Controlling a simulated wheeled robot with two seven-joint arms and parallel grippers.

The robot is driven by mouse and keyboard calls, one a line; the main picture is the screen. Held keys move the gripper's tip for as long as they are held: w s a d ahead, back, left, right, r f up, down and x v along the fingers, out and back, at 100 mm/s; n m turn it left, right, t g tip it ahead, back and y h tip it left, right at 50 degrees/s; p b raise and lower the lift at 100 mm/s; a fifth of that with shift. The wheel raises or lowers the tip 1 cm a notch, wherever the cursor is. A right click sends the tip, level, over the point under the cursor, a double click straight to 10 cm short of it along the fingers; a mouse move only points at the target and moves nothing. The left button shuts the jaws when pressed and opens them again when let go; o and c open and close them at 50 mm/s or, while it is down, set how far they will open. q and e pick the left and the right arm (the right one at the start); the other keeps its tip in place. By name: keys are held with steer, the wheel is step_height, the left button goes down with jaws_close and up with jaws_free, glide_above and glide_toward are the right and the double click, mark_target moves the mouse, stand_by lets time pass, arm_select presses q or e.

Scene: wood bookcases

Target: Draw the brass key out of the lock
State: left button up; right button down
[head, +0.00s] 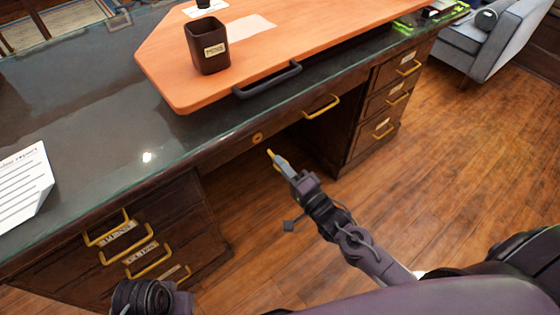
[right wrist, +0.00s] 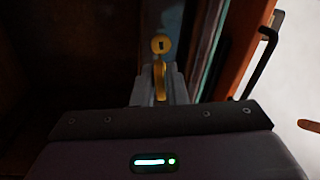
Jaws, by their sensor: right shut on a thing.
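The brass key (head: 270,154) is held in my right gripper (head: 279,163), which is shut on it. In the right wrist view the key (right wrist: 160,80) stands between the fingertips (right wrist: 158,92). The round brass lock (head: 257,138) is on the dark front edge of the desk. In the right wrist view the lock (right wrist: 161,44) shows a dark, empty-looking keyhole just beyond the key. In the head view a small gap shows between the key's tip and the lock. Only a dark part of my left arm shows at the lower left; its gripper is not visible.
The glass-topped desk (head: 90,105) carries an orange board (head: 300,50) with a dark cup (head: 207,48) on it. Labelled drawers with brass handles (head: 125,228) are at left, more at right (head: 396,98). Open floor (head: 450,150) lies right of the desk.

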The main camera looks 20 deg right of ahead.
steer(key=shift+p+v, duration=0.95)
steer(key=shift+v, duration=1.25)
